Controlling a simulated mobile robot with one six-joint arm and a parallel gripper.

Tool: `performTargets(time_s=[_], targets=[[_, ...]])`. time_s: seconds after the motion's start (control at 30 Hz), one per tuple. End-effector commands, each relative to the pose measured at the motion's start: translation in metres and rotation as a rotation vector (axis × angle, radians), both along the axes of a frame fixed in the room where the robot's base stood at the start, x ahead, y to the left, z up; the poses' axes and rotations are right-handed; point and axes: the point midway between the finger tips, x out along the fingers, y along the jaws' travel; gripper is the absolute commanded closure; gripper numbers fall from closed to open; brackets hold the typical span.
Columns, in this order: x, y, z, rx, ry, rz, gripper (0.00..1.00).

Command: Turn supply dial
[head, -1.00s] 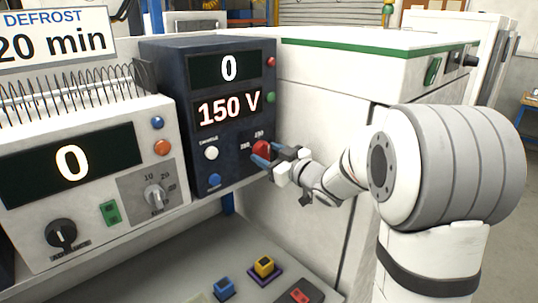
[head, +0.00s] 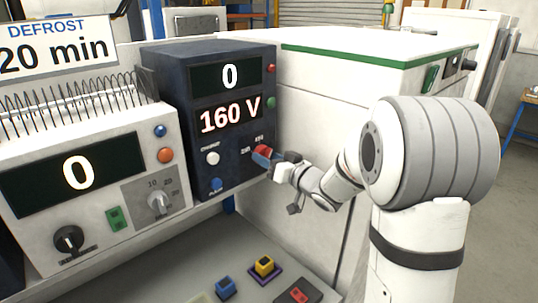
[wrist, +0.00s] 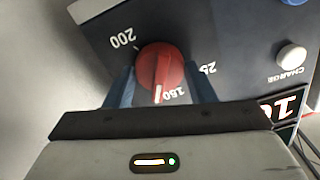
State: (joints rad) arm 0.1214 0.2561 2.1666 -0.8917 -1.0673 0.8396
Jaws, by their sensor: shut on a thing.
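The supply dial is a red knob (wrist: 160,68) on the dark blue power unit (head: 165,95). In the head view the red knob (head: 262,152) is partly covered by my gripper (head: 265,158). In the wrist view the blue fingers of my gripper (wrist: 160,88) stand on both sides of the knob, shut on it. The knob's white pointer line is close to a mark that reads like 150 or 160. Marks for 200 and one starting 25 also show. The unit's lower display (head: 230,116) reads 160 V, and the upper display (head: 230,76) reads 0.
A white CHARGE button (wrist: 291,57) and a blue knob (head: 215,186) sit on the same panel. A white unit (head: 75,175) with display 0 stands to the left. Blue (head: 225,287) and yellow (head: 264,266) buttons lie below. A white cabinet (head: 300,120) stands behind my arm.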

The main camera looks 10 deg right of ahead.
Motion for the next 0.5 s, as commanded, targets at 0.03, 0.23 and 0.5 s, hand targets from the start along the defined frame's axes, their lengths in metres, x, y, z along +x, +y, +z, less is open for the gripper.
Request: performTargets(time_s=[0.03, 0.23, 0.5], targets=[[0.0001, -0.0002, -0.0001, 0.002, 0.000, 0.000, 0.73], [0.0001, -0.0003, -0.0002, 0.001, -0.001, 0.000, 0.73], [0.0001, -0.0001, -0.0002, 0.000, -0.001, 0.000, 0.29]])
